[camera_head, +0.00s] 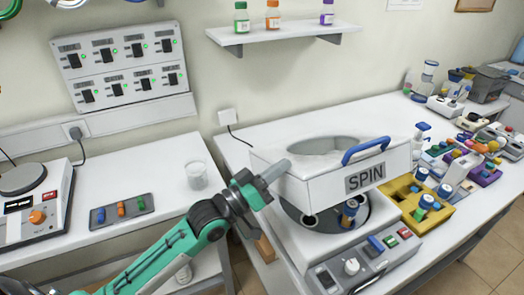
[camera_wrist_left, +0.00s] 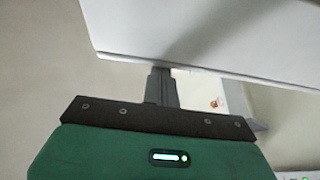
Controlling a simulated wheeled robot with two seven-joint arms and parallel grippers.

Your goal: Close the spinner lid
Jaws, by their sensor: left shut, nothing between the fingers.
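The spinner (camera_head: 352,262) stands on the right-hand table. Its white lid (camera_head: 312,192), marked SPIN with a blue handle (camera_head: 366,150), is raised above the drum opening. A blue-capped tube (camera_head: 350,211) shows inside the drum. My left gripper (camera_head: 276,171) is shut and empty, at the left side of the raised lid. Whether it touches the lid I cannot tell. In the left wrist view the gripper fingers (camera_wrist_left: 161,86) are together, close to the white lid (camera_wrist_left: 210,32) edge. My right gripper is not in view.
A yellow rack (camera_head: 431,218) with blue-capped tubes stands right of the spinner, and several lab items crowd the table behind it. A shelf with bottles (camera_head: 283,34) hangs above.

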